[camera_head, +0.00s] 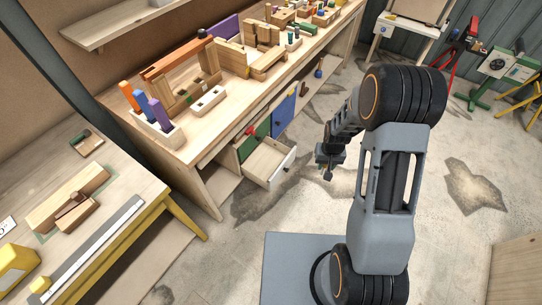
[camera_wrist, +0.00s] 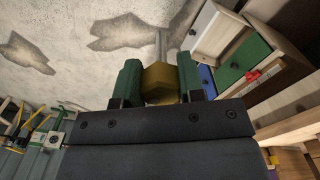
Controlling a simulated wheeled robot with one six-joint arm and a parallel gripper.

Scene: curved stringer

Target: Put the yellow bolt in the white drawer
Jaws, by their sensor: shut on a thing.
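My gripper (camera_head: 328,168) hangs over the floor to the right of the workbench drawers. In the wrist view my gripper (camera_wrist: 158,80) has its two green fingers shut on the yellow bolt (camera_wrist: 160,84), whose yellow head is between them and whose grey shank points away. I cannot make out the bolt in the head view. The white drawer (camera_head: 284,170) is pulled open low in the bench, and its inside looks empty. It also shows in the wrist view (camera_wrist: 202,22), above and right of the bolt. My gripper is apart from the drawer.
A blue front (camera_head: 284,114) and a green front (camera_head: 262,130) with a red handle are next to the white drawer. Wooden blocks and racks cover the bench top (camera_head: 190,147). A second table (camera_head: 120,200) stands at left. The floor (camera_head: 310,205) between drawer and arm is clear.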

